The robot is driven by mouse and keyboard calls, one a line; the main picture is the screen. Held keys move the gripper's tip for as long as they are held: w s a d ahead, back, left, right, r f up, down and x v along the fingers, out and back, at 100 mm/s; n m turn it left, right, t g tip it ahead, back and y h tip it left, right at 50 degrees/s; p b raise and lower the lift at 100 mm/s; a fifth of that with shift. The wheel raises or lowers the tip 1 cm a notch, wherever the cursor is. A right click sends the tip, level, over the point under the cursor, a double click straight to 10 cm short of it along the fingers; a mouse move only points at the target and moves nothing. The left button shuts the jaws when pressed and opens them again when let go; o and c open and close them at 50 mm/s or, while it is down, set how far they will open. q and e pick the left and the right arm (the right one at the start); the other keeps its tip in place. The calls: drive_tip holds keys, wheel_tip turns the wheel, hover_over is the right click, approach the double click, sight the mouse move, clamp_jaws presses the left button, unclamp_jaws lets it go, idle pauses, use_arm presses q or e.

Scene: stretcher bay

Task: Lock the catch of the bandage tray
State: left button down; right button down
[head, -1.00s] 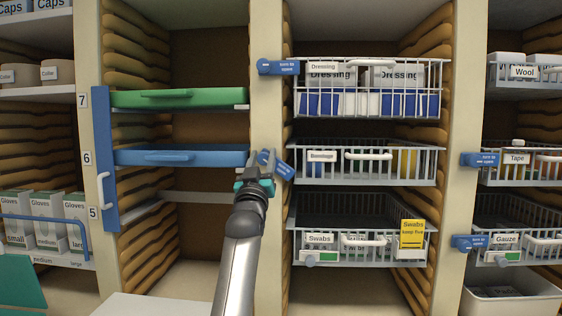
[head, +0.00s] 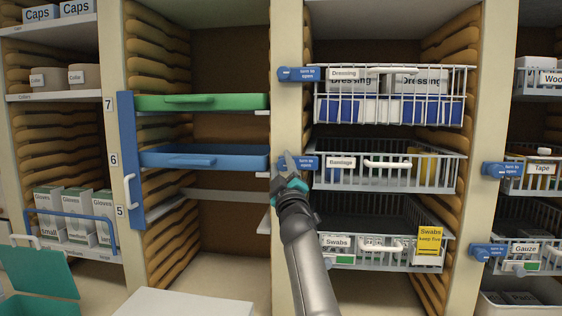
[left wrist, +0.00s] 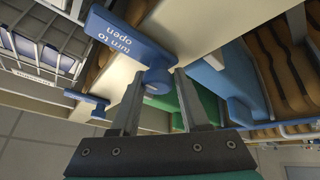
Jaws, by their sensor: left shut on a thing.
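The bandage tray (head: 440,174) is a wire basket labelled Bandage in the middle of the right-hand bay, pushed in. Its blue catch (head: 304,163) sits on the cream post at the tray's left edge. The catch lies about level, its arm pointing right to the tray's front. My left gripper (head: 284,163) is at the catch's post end. In the left wrist view the fingers (left wrist: 158,88) are shut on the round hub of the catch (left wrist: 124,38), which reads "turn to open". My right gripper is in neither view.
The dressing basket (head: 392,110) above has its own level blue catch (head: 298,74). The swabs basket (head: 380,258) hangs below with a yellow card (head: 429,240). Green (head: 205,102) and blue (head: 205,158) trays fill the left bay. A white surface (head: 190,303) is low in front.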

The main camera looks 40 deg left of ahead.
use_arm(q)
drive_tip(key=shift+w+d+r, duration=0.15)
drive_tip(key=shift+w+d, duration=0.05)
drive_tip(key=shift+d, duration=0.05)
drive_tip(key=c, duration=0.8)
unclamp_jaws()
drive_tip(key=shift+c, duration=0.2)
drive_tip(key=o, duration=0.4)
drive_tip(key=shift+w, duration=0.1)
drive_tip(key=shift+f, duration=0.2)
drive_tip(key=shift+a, duration=0.1)
drive_tip(key=shift+f, duration=0.1)
